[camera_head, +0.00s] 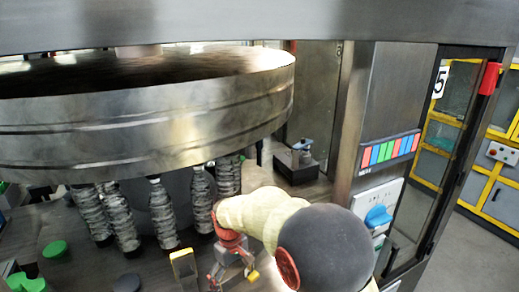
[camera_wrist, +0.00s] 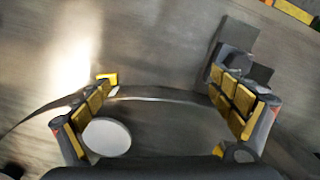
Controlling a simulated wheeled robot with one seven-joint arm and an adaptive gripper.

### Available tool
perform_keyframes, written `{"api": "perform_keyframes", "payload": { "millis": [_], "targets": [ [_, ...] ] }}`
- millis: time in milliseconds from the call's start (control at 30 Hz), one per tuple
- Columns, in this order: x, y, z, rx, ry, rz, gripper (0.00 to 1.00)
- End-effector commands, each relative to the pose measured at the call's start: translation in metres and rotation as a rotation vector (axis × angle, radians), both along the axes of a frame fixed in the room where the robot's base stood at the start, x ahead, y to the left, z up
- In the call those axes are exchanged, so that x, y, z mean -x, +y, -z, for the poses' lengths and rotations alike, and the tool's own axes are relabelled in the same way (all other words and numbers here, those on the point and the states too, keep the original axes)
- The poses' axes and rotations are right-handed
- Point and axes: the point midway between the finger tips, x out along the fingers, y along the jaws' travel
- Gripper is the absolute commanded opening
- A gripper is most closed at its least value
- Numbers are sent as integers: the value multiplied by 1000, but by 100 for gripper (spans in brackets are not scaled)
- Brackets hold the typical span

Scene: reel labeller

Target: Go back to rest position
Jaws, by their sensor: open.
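My gripper (camera_head: 232,274) is in the lower middle of the head view, at the end of my cream-covered arm, over the dark machine deck. In the wrist view my gripper (camera_wrist: 161,78) shows its two yellow-padded fingers wide apart, with nothing held between them. A pale round disc (camera_wrist: 107,137) shows close beside the left finger; whether it touches is unclear. A grey surface with a curved edge lies beyond the fingers.
A large metal drum (camera_head: 150,125) overhangs the deck. Several wrapped bottles (camera_head: 162,215) stand under it, left of my arm. Green caps (camera_head: 55,249) and a yellow-edged block (camera_head: 184,265) are on the deck. A control panel (camera_head: 378,207) stands at right.

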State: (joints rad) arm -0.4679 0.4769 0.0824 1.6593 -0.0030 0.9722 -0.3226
Motion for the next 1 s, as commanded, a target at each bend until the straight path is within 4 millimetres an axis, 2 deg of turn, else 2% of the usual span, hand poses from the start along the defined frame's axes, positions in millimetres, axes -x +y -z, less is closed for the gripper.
{"api": "perform_keyframes", "payload": {
  "millis": [100, 267, 467, 733, 1000],
  "targets": [
    [21, -13, -5, 5, 6, 52, 95],
    [41, -33, -15, 6, 1, 119, 95],
    [70, -67, -32, -6, -25, 218, 95],
    [130, -135, -57, -47, -105, 404, 95],
    [193, -193, -65, -99, -214, 562, 95]
  ]
}}
